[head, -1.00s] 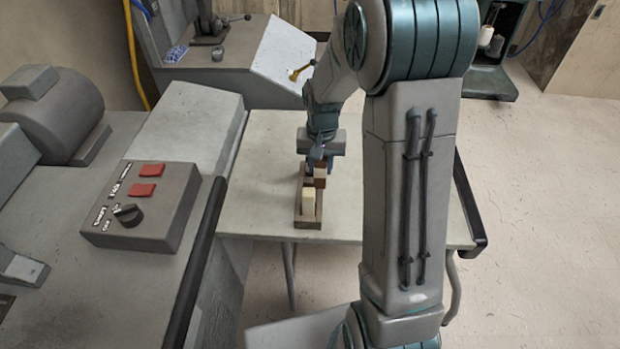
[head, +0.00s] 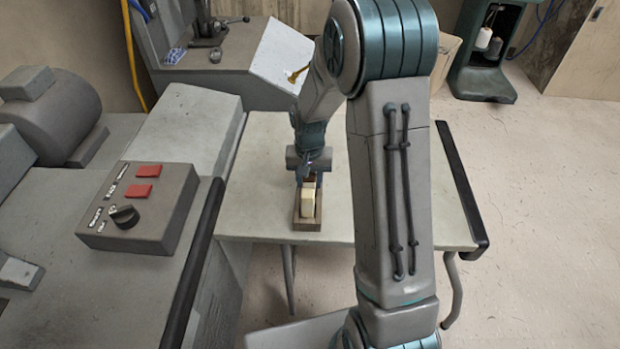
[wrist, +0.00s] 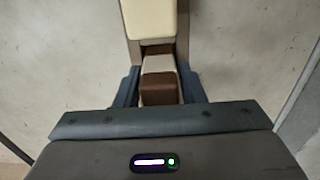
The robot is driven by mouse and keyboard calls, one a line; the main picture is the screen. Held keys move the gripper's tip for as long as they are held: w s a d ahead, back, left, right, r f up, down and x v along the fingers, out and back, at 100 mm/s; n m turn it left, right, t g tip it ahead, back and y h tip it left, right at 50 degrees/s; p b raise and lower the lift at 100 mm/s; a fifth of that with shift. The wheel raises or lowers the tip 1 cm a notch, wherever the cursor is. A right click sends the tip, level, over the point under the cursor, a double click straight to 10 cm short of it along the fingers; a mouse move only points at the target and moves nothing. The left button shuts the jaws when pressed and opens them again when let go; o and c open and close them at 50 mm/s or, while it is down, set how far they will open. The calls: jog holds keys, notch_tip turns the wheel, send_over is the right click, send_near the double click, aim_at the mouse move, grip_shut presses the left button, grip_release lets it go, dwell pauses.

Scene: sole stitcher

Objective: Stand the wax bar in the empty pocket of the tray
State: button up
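The tray (head: 307,226) is a narrow brown wooden box on the grey table. A cream block (head: 308,203) stands in its near part; it also shows at the top of the wrist view (wrist: 155,18). My gripper (wrist: 160,88) is at the tray's far part in the head view (head: 309,177), pointing down. Its fingers lie on both sides of a cream and brown bar (wrist: 160,88), which I take to be the wax bar, and appear shut on it. The bar is in line with the tray, behind the cream block. I cannot tell how deep it sits; my gripper hides the far pocket.
The grey table (head: 265,170) is clear on both sides of the tray. A control box (head: 140,205) with red buttons stands on the machine at left. A black bar (head: 465,190) runs along the table's right edge. A sloped machine panel (head: 283,50) stands behind.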

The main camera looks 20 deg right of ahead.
jog(key=shift+o, duration=0.9)
jog(key=shift+r, duration=0.3)
notch_tip(320, 180, up, 11)
jog(key=shift+f+p, duration=0.15)
jog(key=shift+p, duration=0.9)
jog(key=shift+s+r, duration=0.1)
jog(key=shift+r, duration=0.5)
jog(key=s+r+n+t, duration=0.1)
jog(key=s+r, duration=0.2)
jog(key=s, duration=0.7)
jog(key=s+r+n+t, duration=0.1)
jog(key=s+r, duration=0.3)
jog(key=s, duration=0.6)
jog(key=shift+s+n, duration=0.25)
jog(key=shift+n, duration=0.55)
jog(key=shift+d, duration=0.15)
